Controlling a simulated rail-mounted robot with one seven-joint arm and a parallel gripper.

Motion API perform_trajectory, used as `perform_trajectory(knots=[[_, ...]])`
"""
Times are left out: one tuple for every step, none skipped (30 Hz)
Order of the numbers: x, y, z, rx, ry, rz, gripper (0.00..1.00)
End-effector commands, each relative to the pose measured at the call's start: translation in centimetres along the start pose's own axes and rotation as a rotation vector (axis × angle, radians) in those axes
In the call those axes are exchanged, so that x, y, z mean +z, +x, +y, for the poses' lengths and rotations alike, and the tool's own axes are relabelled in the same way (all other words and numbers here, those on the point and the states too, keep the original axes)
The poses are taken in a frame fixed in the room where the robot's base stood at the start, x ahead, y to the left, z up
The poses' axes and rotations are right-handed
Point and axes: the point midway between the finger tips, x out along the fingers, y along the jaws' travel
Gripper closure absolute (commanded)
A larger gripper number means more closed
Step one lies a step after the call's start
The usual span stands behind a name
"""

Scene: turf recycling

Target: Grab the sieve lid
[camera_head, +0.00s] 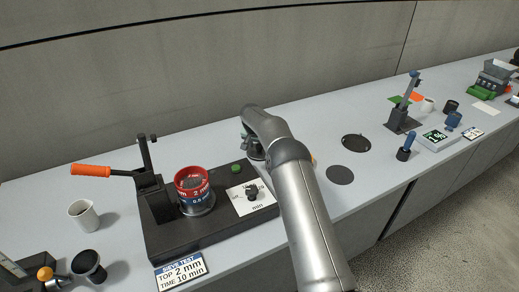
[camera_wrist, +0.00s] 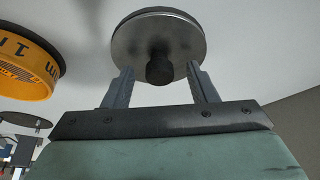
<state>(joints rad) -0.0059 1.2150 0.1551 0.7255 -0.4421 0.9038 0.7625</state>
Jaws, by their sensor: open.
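The sieve lid (camera_wrist: 135,40), a round grey metal disc with a black knob (camera_wrist: 160,70), is ahead of my gripper in the wrist view. My gripper (camera_wrist: 160,73) is open, with one finger on each side of the knob. The fingertips overlap the lid's near edge in the picture; I cannot tell whether they touch it. In the head view my arm hides the lid and most of the gripper.
A yellow sieve ring (camera_wrist: 30,65) is close on the left in the wrist view. In the head view, a shaker (camera_head: 195,235) holds red and blue sieves (camera_head: 193,190) left of my arm. Dark discs (camera_head: 340,175) lie to its right.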

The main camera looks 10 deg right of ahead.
Motion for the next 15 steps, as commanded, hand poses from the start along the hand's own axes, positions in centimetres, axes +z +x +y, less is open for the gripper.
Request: perform_trajectory(knots=[[-0.01,0.40,0.03,0.000,0.001,-0.001,0.48],[-0.01,0.57,0.04,0.000,0.001,0.000,0.48],[-0.04,0.68,0.03,0.000,0.001,0.000,0.48],[-0.05,0.73,0.03,0.000,0.001,0.001,0.48],[-0.05,0.76,0.03,-0.001,0.001,0.001,0.48],[-0.05,0.77,0.03,0.000,0.001,0.001,0.48],[-0.04,0.77,0.03,0.000,0.001,0.001,0.48],[-0.03,0.77,0.03,0.000,0.001,0.001,0.48],[-0.02,0.77,0.03,0.000,0.000,0.001,0.48],[-0.02,0.77,0.03,0.000,0.000,0.001,0.53],[-0.02,0.77,0.03,0.000,0.000,0.001,0.61],[-0.01,0.77,0.03,0.000,0.000,0.001,0.73],[-0.01,0.77,0.03,0.000,0.000,0.001,0.81],[-0.01,0.77,0.02,0.000,0.000,0.001,0.89],[-0.01,0.76,0.03,0.000,0.000,0.001,0.98]])
